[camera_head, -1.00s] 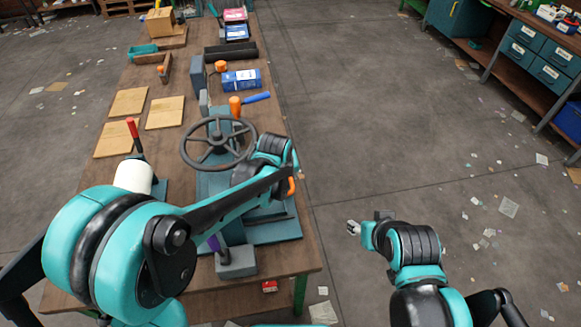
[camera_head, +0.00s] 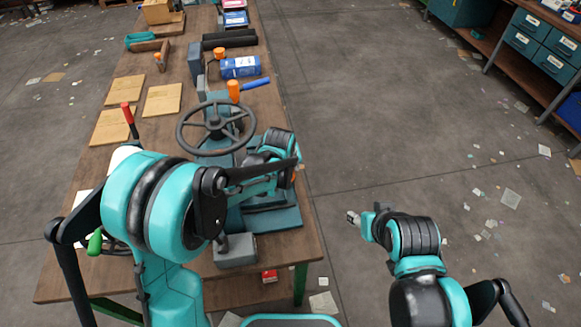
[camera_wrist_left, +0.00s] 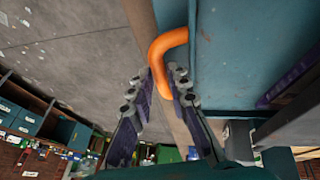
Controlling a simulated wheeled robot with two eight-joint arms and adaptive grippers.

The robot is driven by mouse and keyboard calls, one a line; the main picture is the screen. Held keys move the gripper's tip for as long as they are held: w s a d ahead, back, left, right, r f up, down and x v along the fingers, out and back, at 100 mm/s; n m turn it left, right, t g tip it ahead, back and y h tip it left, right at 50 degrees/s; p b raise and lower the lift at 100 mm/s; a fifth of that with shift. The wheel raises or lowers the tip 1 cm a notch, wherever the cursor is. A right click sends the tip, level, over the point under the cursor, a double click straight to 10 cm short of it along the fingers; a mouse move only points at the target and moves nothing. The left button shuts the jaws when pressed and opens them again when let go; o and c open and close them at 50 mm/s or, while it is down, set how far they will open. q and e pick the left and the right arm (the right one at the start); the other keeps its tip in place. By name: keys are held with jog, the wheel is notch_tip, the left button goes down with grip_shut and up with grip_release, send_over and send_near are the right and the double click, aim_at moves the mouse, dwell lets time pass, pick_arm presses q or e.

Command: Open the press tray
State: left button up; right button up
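The press (camera_head: 218,175), teal with a dark handwheel (camera_head: 215,128), stands on the wooden table. Its tray appears to be the teal part (camera_head: 270,213) low on its right side, partly hidden by my left arm. In the left wrist view an orange bent handle (camera_wrist_left: 158,62) is fixed to a teal panel (camera_wrist_left: 235,50). In the head view the left fingers are mostly hidden. My right gripper (camera_head: 352,217) hangs over the floor, empty and too small to read.
A grey block (camera_head: 235,250) sits at the table's front edge, near the press. The floor right of the table is open, with scattered paper.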

pick_arm(q)
grip_shut()
jog(key=shift+d, duration=0.15)
jog(key=w+d, duration=0.2)
jog(key=d, duration=0.7)
jog(key=w+d, duration=0.1)
jog(key=d, duration=0.8)
jog(key=shift+w+d+p, duration=0.25)
jog(key=shift+w+p, duration=0.1)
jog(key=shift+p, duration=0.05)
jog(key=shift+o, duration=1.9)
grip_release()
jog(key=shift+r, duration=0.1)
jog(key=v, duration=1.2)
